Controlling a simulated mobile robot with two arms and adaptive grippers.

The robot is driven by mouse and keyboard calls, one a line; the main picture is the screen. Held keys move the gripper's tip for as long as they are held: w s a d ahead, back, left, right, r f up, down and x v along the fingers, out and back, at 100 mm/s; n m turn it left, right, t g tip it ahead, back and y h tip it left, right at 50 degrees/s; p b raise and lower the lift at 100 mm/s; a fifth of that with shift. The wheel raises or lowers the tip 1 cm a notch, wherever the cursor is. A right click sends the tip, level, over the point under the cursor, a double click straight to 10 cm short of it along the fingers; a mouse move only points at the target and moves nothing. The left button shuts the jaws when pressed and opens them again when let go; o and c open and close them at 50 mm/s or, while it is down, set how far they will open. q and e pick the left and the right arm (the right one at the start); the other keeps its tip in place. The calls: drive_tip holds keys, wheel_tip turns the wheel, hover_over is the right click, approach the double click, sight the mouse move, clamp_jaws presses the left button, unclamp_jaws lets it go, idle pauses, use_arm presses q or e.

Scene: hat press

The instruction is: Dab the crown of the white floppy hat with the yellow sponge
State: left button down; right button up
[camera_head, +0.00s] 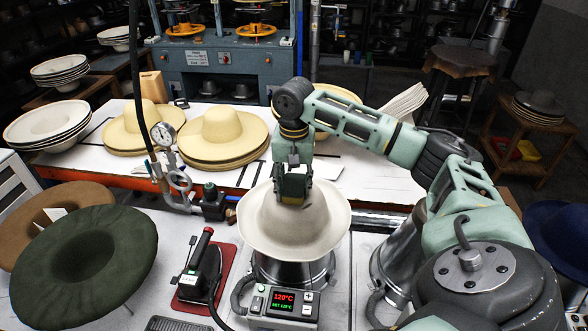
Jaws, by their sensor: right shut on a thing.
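The white floppy hat (262,222) sits brim-down on a round metal stand in the lower middle of the head view, its crown pointing up. My right gripper (293,196) points straight down from above, at the hat's crown, and covers part of it. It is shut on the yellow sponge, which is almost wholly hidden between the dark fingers. I cannot tell whether the sponge touches the felt. My left gripper is not in view.
A heater box (284,303) reading 120°C stands below the hat. An iron (203,268) rests on a red pad to the left. A green hat (84,258) lies further left. Straw hats (222,136) and a gauge on a pipe (163,134) stand behind.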

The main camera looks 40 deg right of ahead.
drive_tip(key=shift+r, duration=3.45)
